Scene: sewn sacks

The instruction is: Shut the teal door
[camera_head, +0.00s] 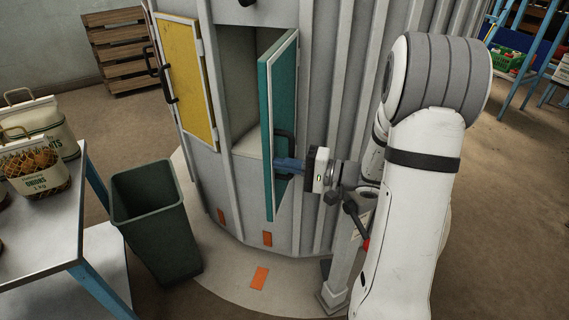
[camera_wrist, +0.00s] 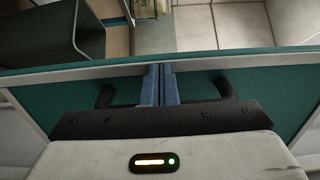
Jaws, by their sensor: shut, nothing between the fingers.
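The teal door (camera_head: 266,90) stands open, swung outward from the right side of a dark opening in the ribbed grey cabinet. It also spans the wrist view (camera_wrist: 55,85). Its black handle (camera_head: 291,140) is on the face towards my gripper; in the wrist view the handle (camera_wrist: 228,85) shows on both sides of my fingers. My gripper (camera_head: 281,163) is shut and empty, with its blue fingers pointing at the door beside the handle. In the wrist view the fingertips (camera_wrist: 160,68) lie together over the door; I cannot tell whether they touch it.
A yellow door (camera_head: 184,70) with a black handle is left of the opening. A dark green bin (camera_head: 155,225) stands in front at left, beside a metal table (camera_head: 50,235) with sacks. Orange marks lie on the pale floor disc (camera_head: 230,285). Wooden crates (camera_head: 120,50) stand behind.

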